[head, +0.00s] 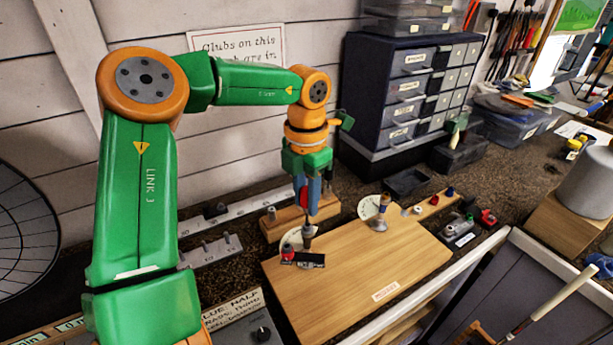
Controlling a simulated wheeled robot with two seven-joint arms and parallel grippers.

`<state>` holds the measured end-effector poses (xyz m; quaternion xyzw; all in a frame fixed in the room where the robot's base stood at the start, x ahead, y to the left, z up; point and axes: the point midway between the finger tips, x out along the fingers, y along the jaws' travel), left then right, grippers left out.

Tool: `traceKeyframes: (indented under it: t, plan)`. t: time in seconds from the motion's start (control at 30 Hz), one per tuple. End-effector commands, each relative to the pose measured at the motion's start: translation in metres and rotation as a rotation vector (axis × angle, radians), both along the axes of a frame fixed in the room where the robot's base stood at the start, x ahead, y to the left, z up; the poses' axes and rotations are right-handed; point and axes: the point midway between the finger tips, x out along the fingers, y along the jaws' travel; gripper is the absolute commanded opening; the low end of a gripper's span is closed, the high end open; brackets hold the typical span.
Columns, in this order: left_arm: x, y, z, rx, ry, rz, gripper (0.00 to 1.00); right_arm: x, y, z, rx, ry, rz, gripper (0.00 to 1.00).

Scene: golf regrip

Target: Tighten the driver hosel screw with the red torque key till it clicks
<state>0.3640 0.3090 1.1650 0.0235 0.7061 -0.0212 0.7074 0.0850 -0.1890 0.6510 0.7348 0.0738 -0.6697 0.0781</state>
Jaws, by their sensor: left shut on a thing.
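My left gripper (312,197) hangs over the back left part of a wooden board (370,265), with its blue fingers pointing down. It is shut on a slim item with red showing between the fingers, which looks like the red torque key (304,193). Below the fingertips stands a dark upright piece (307,232); I cannot tell whether it touches the key. A small red-topped piece (287,251) and a black labelled block (304,260) sit at its foot. I cannot make out the driver head or hosel screw clearly. My right gripper is not in view.
A round white dial (370,207) and a small capped post (384,203) stand at the board's back. Right of them is a wooden strip with caps (433,204). A drawer cabinet (400,95) stands behind.

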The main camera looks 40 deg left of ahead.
Motion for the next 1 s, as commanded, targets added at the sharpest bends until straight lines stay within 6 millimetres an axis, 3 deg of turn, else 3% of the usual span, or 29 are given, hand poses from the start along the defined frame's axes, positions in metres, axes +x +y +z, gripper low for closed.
traceKeyframes:
  t: [0.1,0.3,0.53,0.57,0.6,0.9,1.0]
  plan:
    - [0.000,0.000,0.001,-0.001,0.002,-0.058,0.00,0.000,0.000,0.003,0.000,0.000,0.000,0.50]
    - [0.000,0.000,0.001,-0.001,0.004,-0.458,0.00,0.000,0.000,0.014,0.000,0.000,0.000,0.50]
    - [0.000,0.001,-0.001,0.001,0.003,-0.500,0.00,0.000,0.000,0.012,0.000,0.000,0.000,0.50]
    - [0.000,0.001,-0.001,0.001,0.003,-0.499,0.40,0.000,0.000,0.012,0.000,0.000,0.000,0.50]
    - [0.000,0.001,-0.001,0.001,0.003,-0.499,0.51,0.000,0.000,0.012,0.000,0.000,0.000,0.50]
    - [0.000,0.001,-0.002,0.002,0.002,-0.483,0.52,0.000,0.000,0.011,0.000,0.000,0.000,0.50]
    - [0.000,0.001,-0.005,0.005,0.000,-0.322,0.52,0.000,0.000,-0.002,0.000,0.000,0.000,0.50]
